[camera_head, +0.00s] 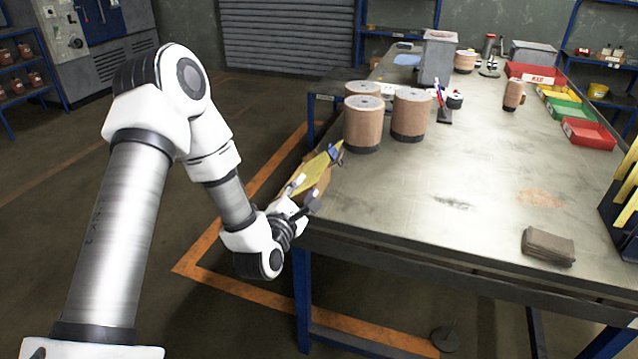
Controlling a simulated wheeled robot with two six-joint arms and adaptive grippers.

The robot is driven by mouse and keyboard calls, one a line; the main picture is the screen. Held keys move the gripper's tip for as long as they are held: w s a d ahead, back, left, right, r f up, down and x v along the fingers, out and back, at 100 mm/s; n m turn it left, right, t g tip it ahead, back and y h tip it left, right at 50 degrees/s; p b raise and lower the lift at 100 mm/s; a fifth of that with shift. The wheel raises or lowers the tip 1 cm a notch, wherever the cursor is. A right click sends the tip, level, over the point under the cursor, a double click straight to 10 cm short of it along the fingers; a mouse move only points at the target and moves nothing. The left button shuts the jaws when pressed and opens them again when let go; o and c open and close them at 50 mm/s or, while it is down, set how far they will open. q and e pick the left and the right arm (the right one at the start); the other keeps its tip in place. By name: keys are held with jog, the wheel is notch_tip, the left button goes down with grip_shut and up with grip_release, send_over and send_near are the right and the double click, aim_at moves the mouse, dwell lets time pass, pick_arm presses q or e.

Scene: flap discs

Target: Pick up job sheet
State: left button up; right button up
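A yellow sheet (314,172), which looks like the job sheet, shows at the left edge of the workbench (450,180). It appears to lie against a brown board with a blue clip at its far end. My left gripper (305,192) is at the near end of the sheet. Its fingers look apart, with the sheet's near end close to the tips. I cannot tell whether they touch it. The fingers partly hide the near end. My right gripper is not in view.
Several brown cylinders (363,124) stand just beyond the sheet. A grey box (438,57) is farther back. Red (590,135), green and yellow bins line the right side. A folded brown cloth (548,246) lies near the front edge. The bench middle is mostly clear.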

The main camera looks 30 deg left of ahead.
aim_at(317, 176)
pick_arm(q)
jog(key=w, duration=0.1)
jog(key=w+p, duration=0.1)
jog(key=w, duration=0.2)
jog(key=shift+d+r, duration=0.35)
jog(key=shift+r, duration=0.05)
jog(key=shift+w+a+f+p, duration=0.15)
jog(key=shift+w+a+p, duration=0.1)
jog(key=shift+w, duration=0.25)
jog(key=shift+w+a+f+p, duration=0.1)
jog(key=shift+w+a+f, duration=0.1)
jog(key=shift+w, duration=0.25)
jog(key=shift+a, duration=0.1)
grip_shut()
jog(key=shift+r, duration=0.1)
